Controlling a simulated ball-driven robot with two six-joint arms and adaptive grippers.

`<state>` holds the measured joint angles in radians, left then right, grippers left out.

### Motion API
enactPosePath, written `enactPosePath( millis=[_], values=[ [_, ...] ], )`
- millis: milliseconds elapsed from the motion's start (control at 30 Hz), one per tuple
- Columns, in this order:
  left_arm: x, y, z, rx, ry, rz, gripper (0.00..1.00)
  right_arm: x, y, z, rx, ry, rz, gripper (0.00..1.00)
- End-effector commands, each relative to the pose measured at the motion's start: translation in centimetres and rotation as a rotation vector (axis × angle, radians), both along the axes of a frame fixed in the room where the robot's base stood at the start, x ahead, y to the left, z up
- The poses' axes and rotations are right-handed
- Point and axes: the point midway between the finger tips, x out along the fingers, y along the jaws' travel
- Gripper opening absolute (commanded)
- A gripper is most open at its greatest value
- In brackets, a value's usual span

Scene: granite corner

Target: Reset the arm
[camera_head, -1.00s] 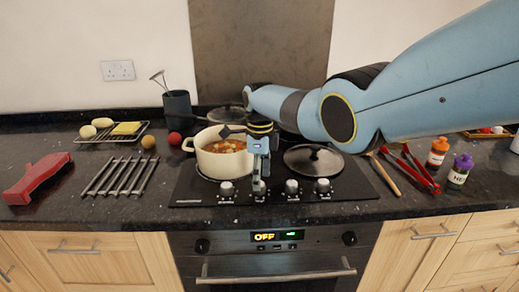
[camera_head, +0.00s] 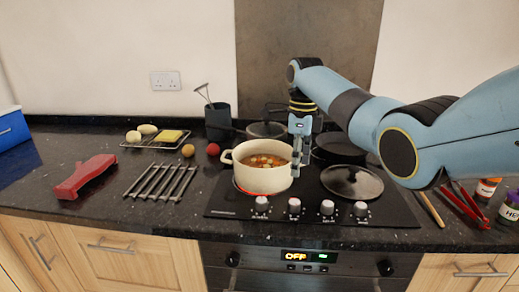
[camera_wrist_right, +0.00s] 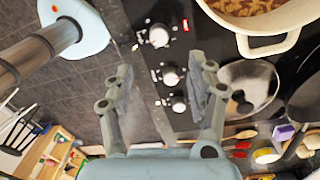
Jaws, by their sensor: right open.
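My right arm reaches in from the right in the head view. My right gripper (camera_head: 299,150) points down just beside the right rim of the cream pot (camera_head: 262,178), which holds soup. In the right wrist view my right gripper (camera_wrist_right: 160,88) has its two fingers spread apart with nothing between them. The cooktop knobs (camera_wrist_right: 172,76) show beyond and between the fingers. The pot (camera_wrist_right: 262,45) shows at the upper right there. My left gripper is not in view.
A glass lid (camera_head: 352,182) lies on the cooktop (camera_head: 300,212). A metal trivet (camera_head: 160,181) and a red object (camera_head: 86,176) lie on the counter at left. A dark utensil pot (camera_head: 218,122) stands behind. Red tongs (camera_head: 466,203) and bottles stand at right.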

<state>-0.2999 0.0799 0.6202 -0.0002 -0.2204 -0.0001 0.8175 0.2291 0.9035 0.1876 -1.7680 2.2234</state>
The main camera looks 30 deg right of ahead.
Motion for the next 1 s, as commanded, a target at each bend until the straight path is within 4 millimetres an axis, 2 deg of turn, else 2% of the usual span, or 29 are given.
enactPosePath(
  millis=[167, 267, 333, 467, 600, 700, 800, 1000],
  values=[
    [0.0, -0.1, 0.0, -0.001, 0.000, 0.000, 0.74, -0.2, 0.0, -0.3, -0.002, -0.001, 0.014, 0.57],
    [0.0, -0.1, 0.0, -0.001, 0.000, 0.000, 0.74, -1.3, 0.4, -1.9, -0.015, -0.012, 0.118, 0.57],
    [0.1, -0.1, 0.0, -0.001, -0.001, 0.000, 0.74, -3.0, 0.8, -3.9, -0.034, -0.030, 0.271, 0.57],
    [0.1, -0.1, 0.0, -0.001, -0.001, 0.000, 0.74, -8.3, 2.4, -7.9, -0.085, -0.073, 0.694, 0.57],
    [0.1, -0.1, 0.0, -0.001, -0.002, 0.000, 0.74, -15.7, 4.5, -10.1, -0.150, -0.109, 1.195, 0.57],
    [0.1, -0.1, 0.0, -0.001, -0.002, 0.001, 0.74, -20.6, 5.8, -10.1, -0.197, -0.124, 1.503, 0.57],
    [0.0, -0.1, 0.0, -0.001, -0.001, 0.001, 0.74, -24.3, 6.7, -9.5, -0.237, -0.129, 1.729, 0.57],
    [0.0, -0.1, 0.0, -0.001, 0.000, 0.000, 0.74, -29.6, 7.9, -7.4, -0.301, -0.129, 2.044, 0.57]
  ],
)
